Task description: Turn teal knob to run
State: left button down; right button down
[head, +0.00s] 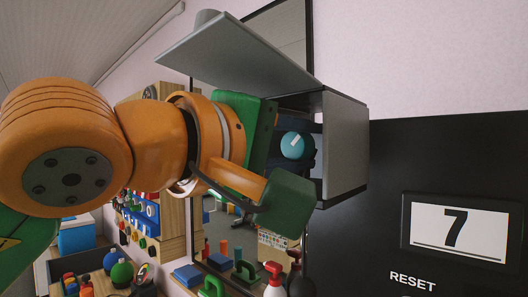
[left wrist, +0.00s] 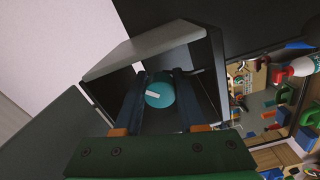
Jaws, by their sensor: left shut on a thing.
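The teal knob (head: 292,145) has a white pointer mark and sits inside a grey box (head: 345,150) whose flap (head: 235,55) stands open. In the head view the mark slants up to the right. My left gripper (head: 284,147) reaches into the box from the left. It is shut on the knob, with its dark fingers on either side of it. In the left wrist view the knob (left wrist: 160,92) shows between the fingers, its mark nearly level. I see no lettering around the knob. My right gripper is not in view.
A black panel (head: 440,150) to the right carries a white card with a 7 (head: 458,229) and the word RESET. Below are a red-and-white spray bottle (head: 274,280), a dark bottle and several coloured items. A wooden board (head: 165,110) with knobs and switches stands behind my arm.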

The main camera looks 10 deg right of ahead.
aim_at(290, 149)
pick_arm(q)
jog(key=n+b, duration=0.1)
jog(key=n, duration=0.3)
jog(key=shift+n, duration=0.3)
jog(key=shift+f+n+b, duration=0.15)
jog(key=shift+n+b, duration=0.35)
jog(key=shift+n, duration=1.4)
jog(key=shift+f, duration=0.1)
jog(key=c, duration=0.8)
grip_release()
jog(key=shift+o, duration=0.2)
jog(key=shift+a, duration=0.2)
jog(key=b+v, duration=0.3)
jog(key=v, duration=0.4)
jog(key=shift+s+a, duration=0.2)
jog(key=shift+d, duration=0.2)
